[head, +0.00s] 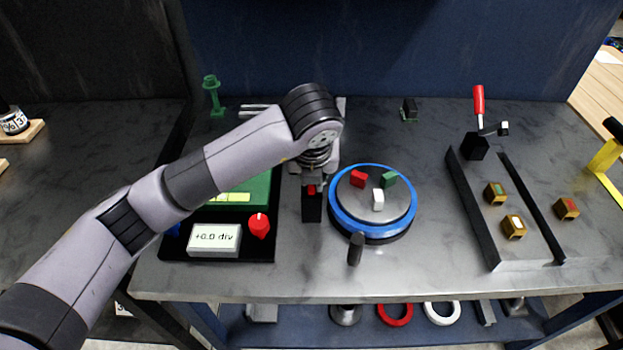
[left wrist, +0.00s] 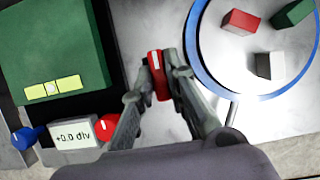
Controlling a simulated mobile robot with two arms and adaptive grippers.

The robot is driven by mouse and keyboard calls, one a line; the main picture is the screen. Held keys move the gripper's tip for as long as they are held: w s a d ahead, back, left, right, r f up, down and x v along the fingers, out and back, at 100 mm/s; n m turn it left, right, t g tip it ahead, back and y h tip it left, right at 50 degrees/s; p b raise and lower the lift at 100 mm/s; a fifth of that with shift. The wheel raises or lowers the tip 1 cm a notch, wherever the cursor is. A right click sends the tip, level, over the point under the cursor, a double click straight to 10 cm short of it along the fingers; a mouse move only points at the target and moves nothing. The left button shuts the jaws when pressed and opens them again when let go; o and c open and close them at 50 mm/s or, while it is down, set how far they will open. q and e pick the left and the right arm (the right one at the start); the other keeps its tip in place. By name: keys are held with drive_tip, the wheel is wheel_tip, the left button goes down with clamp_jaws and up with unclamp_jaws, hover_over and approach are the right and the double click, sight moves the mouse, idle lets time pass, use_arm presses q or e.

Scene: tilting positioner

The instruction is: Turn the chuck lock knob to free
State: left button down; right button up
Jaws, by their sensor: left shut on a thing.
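A red knob with a white mark (left wrist: 157,76) sits between the fingertips of my left gripper (left wrist: 159,70). In the head view only a bit of the red knob (head: 311,189) shows below the fingers, on a black block (head: 312,208). My left gripper (head: 313,180) points down and is shut on this knob. The round chuck (head: 345,222) with a blue rim stands just right of it, with red, green and white jaws on its grey top. It also shows in the left wrist view (left wrist: 218,72). My right gripper is out of view.
Left of the block is a black tray with a green block (head: 260,190), a display reading "+0.0 div" (head: 214,240) and another red knob (head: 259,226). A black handle (head: 356,248) stands in front of the chuck. A red-handled clamp (head: 478,100) stands farther right.

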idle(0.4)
use_arm(q)
drive_tip(key=c, duration=1.6)
unclamp_jaws()
drive_tip(key=shift+r, duration=0.1)
drive_tip(key=v, duration=1.1)
drive_tip(key=shift+s+r, duration=0.15)
drive_tip(key=shift+r, duration=0.25)
